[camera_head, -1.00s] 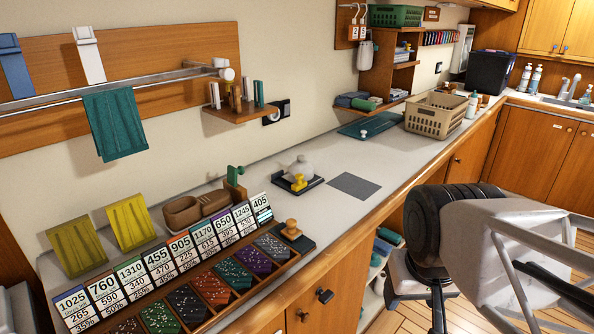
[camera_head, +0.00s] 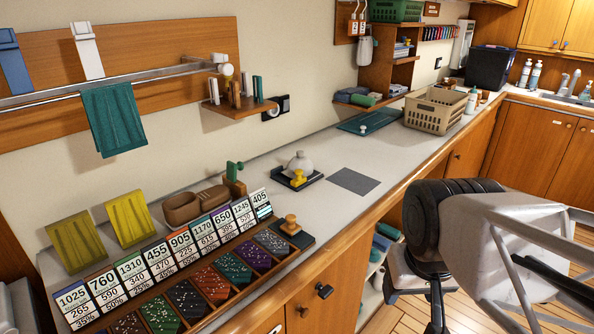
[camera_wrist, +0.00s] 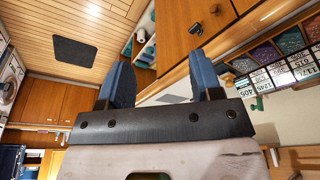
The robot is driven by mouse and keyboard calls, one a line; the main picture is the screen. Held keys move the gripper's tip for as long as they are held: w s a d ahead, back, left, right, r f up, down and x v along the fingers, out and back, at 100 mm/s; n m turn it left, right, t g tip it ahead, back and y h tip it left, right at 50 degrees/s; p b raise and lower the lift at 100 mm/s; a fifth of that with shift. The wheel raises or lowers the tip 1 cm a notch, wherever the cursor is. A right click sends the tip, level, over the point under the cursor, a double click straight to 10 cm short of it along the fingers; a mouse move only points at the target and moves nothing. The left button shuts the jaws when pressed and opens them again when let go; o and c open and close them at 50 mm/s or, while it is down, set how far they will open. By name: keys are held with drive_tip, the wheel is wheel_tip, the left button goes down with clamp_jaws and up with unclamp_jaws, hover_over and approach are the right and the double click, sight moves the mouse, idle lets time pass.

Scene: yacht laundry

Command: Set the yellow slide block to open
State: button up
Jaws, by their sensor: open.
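A small yellow block (camera_head: 299,177) sits at the front of a low black base on the counter, beside a grey rounded dome (camera_head: 299,163). I take it as the slide block; its slide setting is too small to read. My gripper (camera_wrist: 162,78) shows in the wrist view with two blue fingers spread apart and nothing between them. The wrist view does not show the yellow block. I cannot make out the fingertips in the head view, so their distance from the block is unclear.
A sloped rack of number cards and patterned swatches (camera_head: 231,268) stands front left. A dark grey mat (camera_head: 353,181) lies right of the base. A tan crate (camera_head: 435,108) stands farther back. Counter between is mostly clear. A black-and-white structure fills the lower right.

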drive_tip(key=w+a+r+n, duration=0.1)
drive_tip(key=w+r+n, duration=0.15)
drive_tip(key=w, duration=0.45)
drive_tip(key=w+a+r+n, duration=0.1)
drive_tip(key=w+r+n, duration=0.15)
drive_tip(key=w, duration=0.55)
drive_tip(key=n+g, duration=0.3)
drive_tip(key=n, duration=1)
hover_over(299, 171)
drive_tip(key=f, duration=0.8)
drive_tip(key=shift+s+d+f, duration=0.15)
drive_tip(key=shift+s+f, duration=0.15)
drive_tip(key=shift+f, duration=0.1)
drive_tip(key=shift+w+a+f, duration=0.25)
drive_tip(key=shift+w+f, duration=0.1)
drive_tip(key=shift+w, duration=0.1)
drive_tip(key=shift+f, duration=0.1)
drive_tip(key=shift+f, duration=3.8)
